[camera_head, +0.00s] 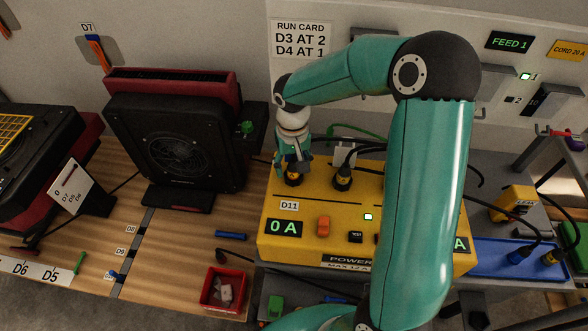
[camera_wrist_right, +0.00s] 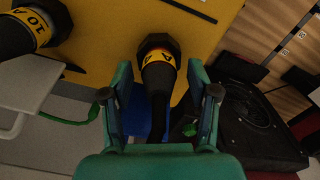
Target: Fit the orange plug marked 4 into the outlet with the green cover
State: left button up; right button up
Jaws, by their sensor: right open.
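My right gripper (camera_head: 292,166) points down at the back left of the yellow power box (camera_head: 290,259). In the right wrist view the gripper (camera_wrist_right: 160,72) is open, its fingers on either side of a dark plug (camera_wrist_right: 158,85) with an orange-yellow band. The mark on the band looks like a 4. I see a gap between the plug and each finger. The plug (camera_head: 293,181) appears to stand in a socket on the box top, partly hidden by the gripper. I cannot make out a green outlet cover. My left gripper is out of view.
A black fan unit (camera_head: 178,150) stands left of the gripper. A red bin (camera_head: 224,288) and a blue tray (camera_head: 485,262) flank the box.

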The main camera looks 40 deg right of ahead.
grip_shut()
jog(key=shift+r, duration=0.15)
